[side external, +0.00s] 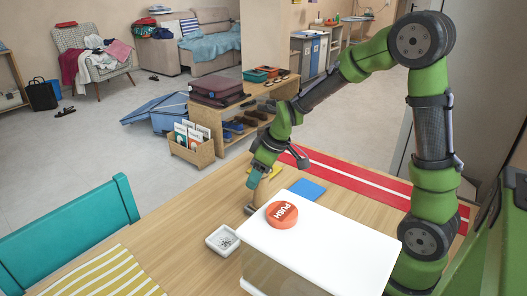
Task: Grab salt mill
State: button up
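A small tan, wooden-looking piece (253,181) shows right at the end of my gripper (258,176). A rounded brownish end (250,209) shows just below it, by the corner of the white box. These may be parts of the salt mill, but they are too small to tell for sure. My gripper points down, low over the wooden table, behind the white box. Its fingers are too small to make out, so I cannot tell whether they are open or closed on the tan piece.
A white-topped box (330,245) with a red PUSH button (282,214) stands in front of my gripper. A small white dish (222,240) is to its left. A blue square (307,189) and a red striped runner (385,184) lie behind. Bare tabletop (185,215) is at left.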

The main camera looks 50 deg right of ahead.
grip_shut()
jog(key=shift+r, duration=0.2)
